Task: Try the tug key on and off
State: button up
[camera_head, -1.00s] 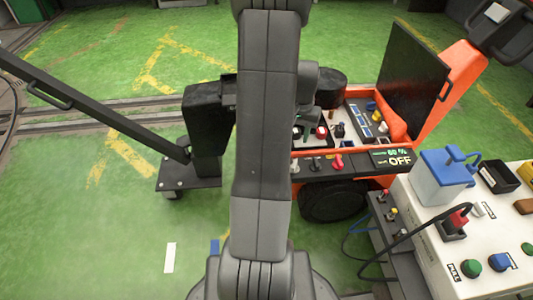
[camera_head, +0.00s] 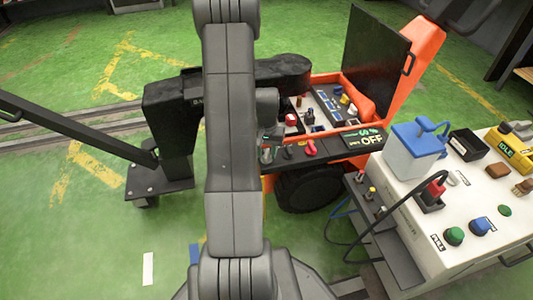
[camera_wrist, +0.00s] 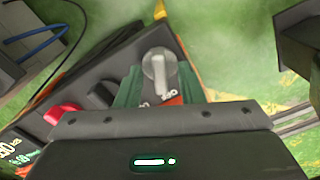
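The fingers are spread wider than the key's narrow grip, and I see no clear contact. In the head view my gripper (camera_head: 268,142) is at the left end of the panel, partly hidden by my arm.
A red lever (camera_head: 310,148) stands on the panel; its red knob also shows in the wrist view (camera_wrist: 65,112). A white bench (camera_head: 425,215) with a blue-lidded container (camera_head: 415,145) and buttons is at right. A black post with a bar (camera_head: 170,125) stands left.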

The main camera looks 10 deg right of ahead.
jog(key=shift+c, duration=0.4)
grip_shut()
jog(key=shift+r+n+p, duration=0.1)
jog(key=shift+n+p, duration=0.45)
jog(key=shift+n, duration=0.45)
jog(key=shift+n+p, duration=0.45)
jog(key=shift+n, duration=1.25)
jog(key=shift+o, duration=0.4)
grip_release()
